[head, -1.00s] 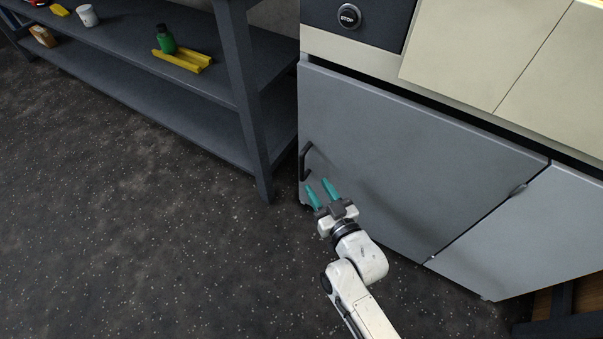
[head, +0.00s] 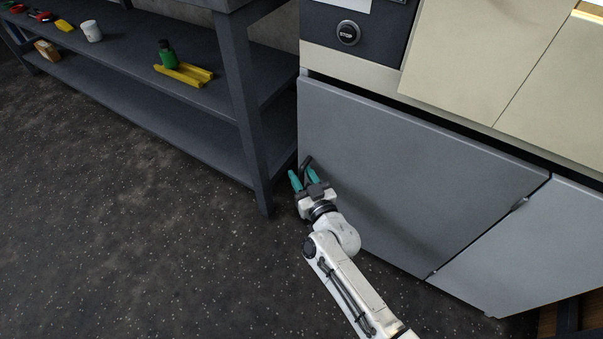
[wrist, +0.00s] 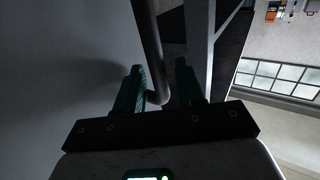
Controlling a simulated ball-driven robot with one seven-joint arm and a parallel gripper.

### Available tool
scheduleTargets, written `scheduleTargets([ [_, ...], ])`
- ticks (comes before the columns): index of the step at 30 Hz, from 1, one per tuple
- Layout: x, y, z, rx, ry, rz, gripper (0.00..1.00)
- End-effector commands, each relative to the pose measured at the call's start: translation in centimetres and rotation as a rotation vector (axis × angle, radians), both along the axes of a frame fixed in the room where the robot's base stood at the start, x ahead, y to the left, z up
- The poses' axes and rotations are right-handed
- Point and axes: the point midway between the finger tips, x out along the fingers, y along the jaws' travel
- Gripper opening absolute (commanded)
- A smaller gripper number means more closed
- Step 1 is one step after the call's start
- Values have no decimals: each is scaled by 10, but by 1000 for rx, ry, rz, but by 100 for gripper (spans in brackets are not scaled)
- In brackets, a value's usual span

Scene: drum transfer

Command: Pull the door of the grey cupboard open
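The grey cupboard door (head: 400,170) fills the centre of the head view, its left edge close to the cupboard front. Its dark bar handle (head: 306,161) is near the left edge, partly hidden by my gripper (head: 302,174). My gripper is at the handle with its teal fingers apart. In the wrist view, the handle bar (wrist: 148,40) runs down between the two open fingers (wrist: 159,66) and bends near the left finger. A gap shows between the bar and the right finger. I cannot tell whether the left finger touches it.
A dark shelf rack (head: 246,120) stands close on the left, with a green bottle (head: 167,56), yellow blocks (head: 183,74) and a white cup (head: 91,31). Another grey panel (head: 540,245) is at the right. The floor (head: 140,240) at front left is clear.

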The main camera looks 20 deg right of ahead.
Motion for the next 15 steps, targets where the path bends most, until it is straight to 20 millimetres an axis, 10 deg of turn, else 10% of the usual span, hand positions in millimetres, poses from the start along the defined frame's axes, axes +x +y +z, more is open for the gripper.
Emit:
scheduleTargets([
  [15,4,0,0,0,0,0,23],
])
